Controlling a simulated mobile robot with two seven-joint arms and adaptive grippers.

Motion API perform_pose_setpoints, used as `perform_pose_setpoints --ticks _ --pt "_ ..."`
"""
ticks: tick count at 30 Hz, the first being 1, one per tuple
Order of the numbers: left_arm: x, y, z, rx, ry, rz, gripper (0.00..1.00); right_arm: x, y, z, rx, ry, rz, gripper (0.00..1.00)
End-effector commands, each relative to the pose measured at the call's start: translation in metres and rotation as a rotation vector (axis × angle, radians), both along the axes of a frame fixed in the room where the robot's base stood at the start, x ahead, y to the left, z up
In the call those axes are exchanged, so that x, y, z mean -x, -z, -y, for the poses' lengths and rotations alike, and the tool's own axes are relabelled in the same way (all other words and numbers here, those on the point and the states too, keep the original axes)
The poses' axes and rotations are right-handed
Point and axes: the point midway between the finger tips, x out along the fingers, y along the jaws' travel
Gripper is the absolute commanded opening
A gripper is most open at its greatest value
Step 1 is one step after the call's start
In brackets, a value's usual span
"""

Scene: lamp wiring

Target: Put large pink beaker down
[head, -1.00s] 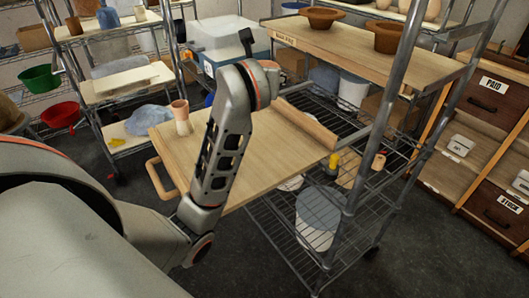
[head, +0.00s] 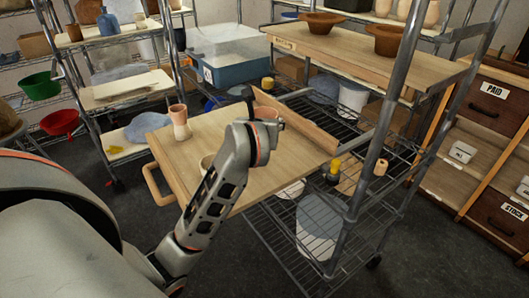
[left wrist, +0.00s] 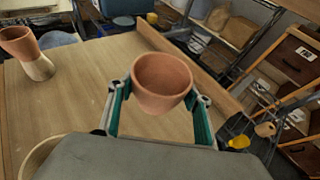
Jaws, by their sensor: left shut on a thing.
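The large pink beaker (left wrist: 162,82) is a terracotta-pink cup, upright with its open mouth up. My left gripper (left wrist: 160,95) is shut on it, with a green-padded finger on either side. In the head view part of the beaker (head: 266,112) shows behind my wrist, over the far part of the wooden board (head: 285,165). I cannot tell whether its base touches the board. My right gripper is in neither view.
A pink-and-cream vessel (head: 180,121) stands at the board's left. A pale round bowl (head: 206,163) sits nearer, partly behind my arm. A raised wooden strip (head: 295,122) edges the far side. The board's right part is clear.

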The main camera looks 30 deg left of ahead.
Motion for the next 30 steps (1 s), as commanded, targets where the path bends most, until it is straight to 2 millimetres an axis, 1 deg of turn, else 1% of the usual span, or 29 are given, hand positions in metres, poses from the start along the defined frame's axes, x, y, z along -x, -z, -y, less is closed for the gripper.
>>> perform_pose_setpoints --ticks 1,4,7,11,18,21,30 --pt "0.001 0.017 0.000 -0.002 0.001 -0.006 0.25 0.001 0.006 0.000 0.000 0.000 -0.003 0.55" --pt "0.001 0.035 -0.001 -0.002 -0.001 -0.004 0.25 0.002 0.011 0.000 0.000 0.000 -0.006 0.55" --pt "0.000 0.046 0.000 -0.001 -0.001 -0.001 0.25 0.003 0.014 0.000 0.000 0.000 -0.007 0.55" --pt "0.000 0.053 0.000 0.000 -0.001 0.000 0.25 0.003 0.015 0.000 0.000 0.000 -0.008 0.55" --pt "0.000 0.084 0.000 -0.002 0.000 -0.002 0.25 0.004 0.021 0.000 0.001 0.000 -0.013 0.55" --pt "0.000 0.089 0.000 -0.001 0.000 0.001 0.25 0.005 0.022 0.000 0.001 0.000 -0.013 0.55" --pt "0.000 0.090 0.000 -0.001 0.000 0.002 0.25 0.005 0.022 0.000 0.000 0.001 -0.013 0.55"
